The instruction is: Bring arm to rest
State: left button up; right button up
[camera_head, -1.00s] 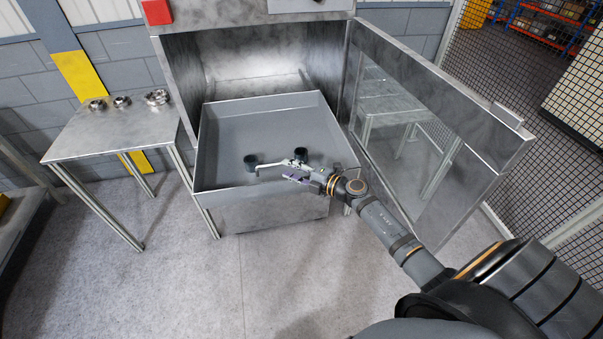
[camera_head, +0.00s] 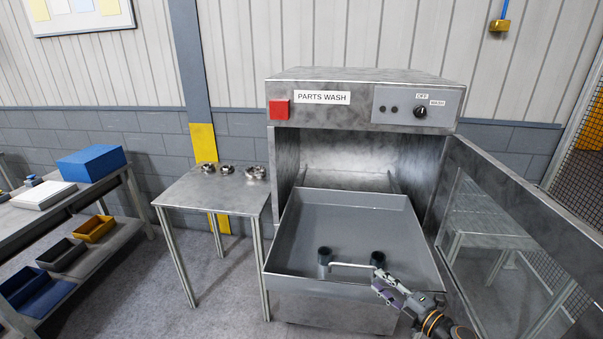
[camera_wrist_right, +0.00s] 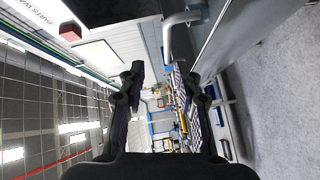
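My right gripper (camera_head: 388,290) is at the front right of the pulled-out grey tray (camera_head: 345,212) of the parts washer in the head view. In the right wrist view its two fingers (camera_wrist_right: 165,88) stand apart with nothing between them. A pale bar-like handle (camera_head: 350,265) shows at the tray's front edge, close to the fingertips; I cannot tell whether they touch. A curved grey handle (camera_wrist_right: 178,22) shows beyond the fingers in the wrist view. My left gripper is not in view.
The washer's glass door (camera_head: 490,235) stands open on the right, near my right arm. A metal table (camera_head: 215,192) with several metal parts (camera_head: 256,173) is left of the washer. A workbench (camera_head: 85,195) with bins stands farther left. Floor between them is free.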

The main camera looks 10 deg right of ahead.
jog(key=s+d+m+g+h, duration=0.25)
jog(key=s+m+h, duration=0.35)
jog(key=m+h, duration=0.7)
jog(key=s+a+f+m+g+y, duration=0.3)
jog(key=s+a+m+g, duration=0.1)
jog(key=s, duration=0.5)
jog(key=s+a+f+m+g+y, duration=0.25)
jog(key=s+a+g, duration=0.2)
jog(key=s, duration=0.45)
jog(key=s+d+f+g+b, duration=0.1)
jog(key=s+d+f, duration=0.1)
jog(key=f, duration=1.3)
jog(key=s+d+f+g+b, duration=0.1)
jog(key=d+f+b, duration=0.1)
jog(key=f, duration=1.4)
jog(key=s+f+m+g+b, duration=0.1)
jog(key=s+f, duration=1.5)
jog(key=s, duration=0.2)
jog(key=shift+s+d+f+b, duration=0.15)
jog(key=shift+d+f+b, duration=0.15)
jog(key=shift+d+f, duration=0.05)
